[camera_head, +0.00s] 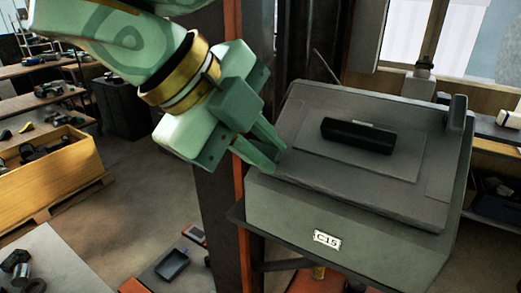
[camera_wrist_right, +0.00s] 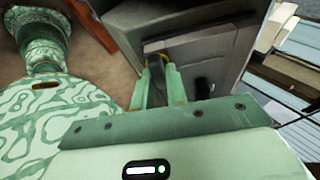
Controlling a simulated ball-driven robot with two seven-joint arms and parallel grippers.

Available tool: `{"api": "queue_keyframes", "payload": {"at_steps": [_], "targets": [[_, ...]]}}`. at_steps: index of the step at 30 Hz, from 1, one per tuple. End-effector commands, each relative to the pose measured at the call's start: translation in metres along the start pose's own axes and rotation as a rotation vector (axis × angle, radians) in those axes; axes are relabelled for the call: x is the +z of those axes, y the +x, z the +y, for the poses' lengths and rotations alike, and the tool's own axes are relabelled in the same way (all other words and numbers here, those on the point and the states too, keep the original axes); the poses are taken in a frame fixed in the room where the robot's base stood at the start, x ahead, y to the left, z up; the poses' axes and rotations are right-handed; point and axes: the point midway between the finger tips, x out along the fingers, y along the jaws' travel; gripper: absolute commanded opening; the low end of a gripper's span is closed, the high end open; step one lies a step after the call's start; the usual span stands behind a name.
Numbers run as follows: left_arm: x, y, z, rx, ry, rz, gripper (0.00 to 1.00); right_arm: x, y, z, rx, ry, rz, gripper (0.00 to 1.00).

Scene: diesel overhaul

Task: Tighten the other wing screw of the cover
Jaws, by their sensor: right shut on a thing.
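My left gripper is not in view.
A dark post with an orange edge (camera_head: 238,205) stands just left of the cover. A small upright block (camera_head: 457,112) rises at the cover's right back corner. A wooden crate of parts (camera_head: 45,170) stands at the left. A dark tray (camera_head: 172,264) lies low in front.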

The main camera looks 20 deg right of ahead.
Motion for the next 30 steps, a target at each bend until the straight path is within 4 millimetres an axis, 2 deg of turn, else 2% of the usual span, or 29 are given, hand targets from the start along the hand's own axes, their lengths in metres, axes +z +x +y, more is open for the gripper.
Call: {"api": "queue_keyframes", "payload": {"at_steps": [8,15,23,26,30], "targets": [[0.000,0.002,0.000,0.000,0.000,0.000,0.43,0.000,0.001,0.001,0.010,0.024,0.003,0.00],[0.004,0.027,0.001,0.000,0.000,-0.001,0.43,0.001,0.004,0.003,0.135,0.360,0.003,0.00],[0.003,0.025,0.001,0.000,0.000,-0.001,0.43,0.000,0.001,0.001,0.142,0.389,0.004,0.00],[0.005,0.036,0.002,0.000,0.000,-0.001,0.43,0.001,0.004,0.003,0.173,0.469,0.002,0.00],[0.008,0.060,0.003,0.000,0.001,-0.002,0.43,0.002,0.006,0.004,0.258,0.699,0.000,0.00]]}}
